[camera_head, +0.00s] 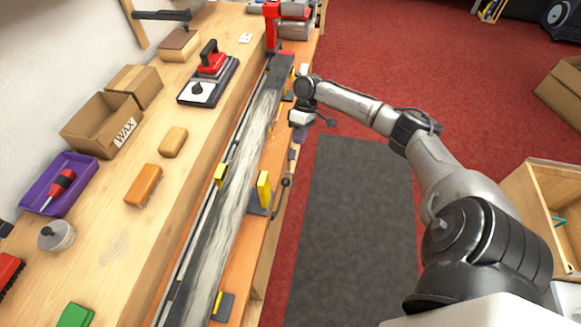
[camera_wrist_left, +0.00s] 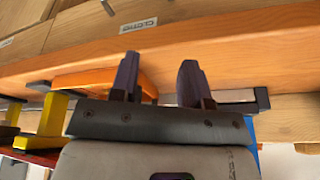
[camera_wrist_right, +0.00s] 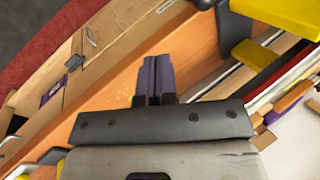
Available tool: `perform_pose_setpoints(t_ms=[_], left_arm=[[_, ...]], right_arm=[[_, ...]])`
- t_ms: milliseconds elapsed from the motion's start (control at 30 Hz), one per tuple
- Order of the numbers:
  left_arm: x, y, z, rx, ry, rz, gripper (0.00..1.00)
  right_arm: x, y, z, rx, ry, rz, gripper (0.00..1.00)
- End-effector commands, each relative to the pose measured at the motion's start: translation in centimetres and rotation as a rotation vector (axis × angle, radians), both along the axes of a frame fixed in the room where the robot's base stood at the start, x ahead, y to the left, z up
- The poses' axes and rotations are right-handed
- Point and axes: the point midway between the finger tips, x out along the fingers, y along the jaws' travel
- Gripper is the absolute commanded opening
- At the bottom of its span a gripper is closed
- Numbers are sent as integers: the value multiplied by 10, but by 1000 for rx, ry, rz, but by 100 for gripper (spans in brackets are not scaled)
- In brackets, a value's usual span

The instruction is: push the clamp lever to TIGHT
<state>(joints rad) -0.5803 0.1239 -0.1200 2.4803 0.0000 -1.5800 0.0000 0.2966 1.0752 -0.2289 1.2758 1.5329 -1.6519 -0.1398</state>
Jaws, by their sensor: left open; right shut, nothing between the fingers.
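A dark lever with a round black knob (camera_head: 285,182) stands at the bench's front edge, beside a yellow clamp jaw (camera_head: 263,190). I cannot read any TIGHT mark. My right gripper (camera_head: 300,134) is shut and empty, beyond the lever and near the front edge, apart from it. Its closed purple fingers (camera_wrist_right: 158,78) show in the right wrist view, with a yellow jaw (camera_wrist_right: 280,14) at the upper right. My left gripper (camera_wrist_left: 158,80) is open and empty in the left wrist view, close to an orange wooden edge. It is outside the head view.
A long grey-streaked ski (camera_head: 240,165) lies along the bench. A red-handled tool (camera_head: 211,60), a box marked WAX (camera_head: 103,124), a purple tray (camera_head: 60,183) and an orange block (camera_head: 143,185) stand on the left. The dark floor mat (camera_head: 352,230) is clear.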

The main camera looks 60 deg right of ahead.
Motion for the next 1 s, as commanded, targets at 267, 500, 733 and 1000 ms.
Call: perform_pose_setpoints(t_ms=[267, 500, 733, 1000], left_arm=[[0, 0, -1, -1, -1, 1, 43], [0, -2, -3, -5, 0, 4, 43], [0, -2, 1, -8, 0, 5, 43], [0, -2, 5, -7, 0, 5, 43]], right_arm=[[-2, 15, -29, 2, 5, 2, 0], [-5, 35, -70, 2, 4, 2, 0], [-7, 57, -86, 0, 0, 4, 0], [-9, 80, -82, -1, 0, 2, 0]])
